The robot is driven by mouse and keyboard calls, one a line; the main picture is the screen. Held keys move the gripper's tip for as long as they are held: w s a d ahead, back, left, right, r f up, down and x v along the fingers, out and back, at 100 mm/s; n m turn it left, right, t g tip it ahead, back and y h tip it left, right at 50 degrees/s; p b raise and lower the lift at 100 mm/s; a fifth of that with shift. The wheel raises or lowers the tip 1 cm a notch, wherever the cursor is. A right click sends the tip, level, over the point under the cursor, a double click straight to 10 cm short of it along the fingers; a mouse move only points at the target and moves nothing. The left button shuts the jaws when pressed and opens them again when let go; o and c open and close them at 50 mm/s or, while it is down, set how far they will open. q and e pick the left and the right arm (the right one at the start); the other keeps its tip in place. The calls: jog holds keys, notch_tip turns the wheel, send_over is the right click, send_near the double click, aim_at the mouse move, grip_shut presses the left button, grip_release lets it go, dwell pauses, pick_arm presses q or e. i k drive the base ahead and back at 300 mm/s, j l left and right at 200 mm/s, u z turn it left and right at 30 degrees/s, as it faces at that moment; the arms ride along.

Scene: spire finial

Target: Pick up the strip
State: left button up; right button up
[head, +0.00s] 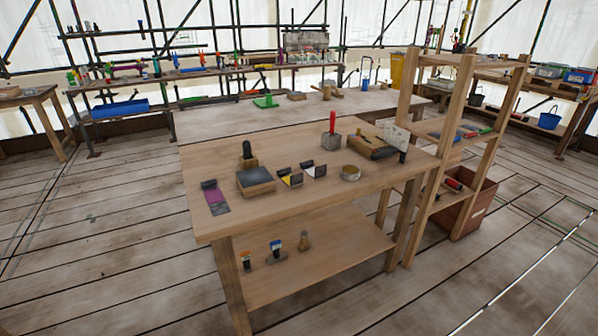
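Several flat strip-like pieces with dark rolled ends lie on the near wooden table (300,215). A purple and dark strip (215,197) lies flat near the table's left edge. A yellow and dark piece (290,178) and a white and dark piece (314,170) lie near the table's middle. I cannot tell which of them the task's strip is. All three lie clear of any gripper. Neither of my grippers is in view.
A wooden shelf rack (464,95) stands at the right. The table's front is bare.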

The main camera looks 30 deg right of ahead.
aim_at(284, 174)
jog(key=i+l, duration=0.2)
jog(key=l, duration=0.15)
jog(key=i+l, duration=0.2)
jog(key=l, duration=0.2)
jog(key=i+l, duration=0.2)
jog(key=l, duration=0.15)
jog(key=i+l, duration=0.2)
jog(key=l, duration=0.15)
jog(key=i+l, duration=0.2)
jog(key=l, duration=0.15)
jog(key=i+l, duration=0.2)
jog(key=l, duration=0.2)
jog(key=i+l, duration=0.2)
jog(key=l, duration=0.15)
jog(key=u, duration=0.05)
